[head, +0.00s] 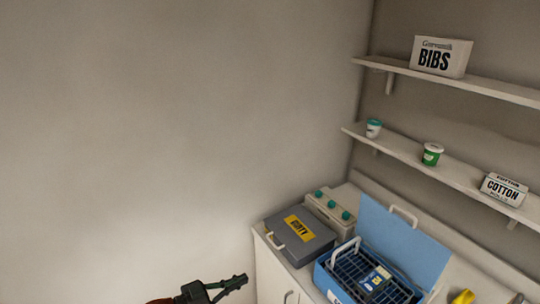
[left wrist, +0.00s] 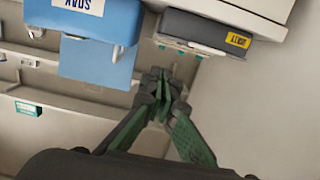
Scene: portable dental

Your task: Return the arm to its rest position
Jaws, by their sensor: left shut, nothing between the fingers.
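My left gripper (head: 238,281) is at the bottom of the head view, left of the white cabinet and apart from everything. It is shut and empty. The left wrist view shows its fingers (left wrist: 160,82) close together, with free space around the tips. My right gripper is in neither view.
A white cabinet (head: 268,264) bears a grey box with a yellow label (head: 297,242), a pale unit with teal knobs (head: 333,211) and a blue box (head: 321,278) with its lid up and a dark rack inside. Shelves (head: 410,153) hold cups and cartons. The left wall side is clear.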

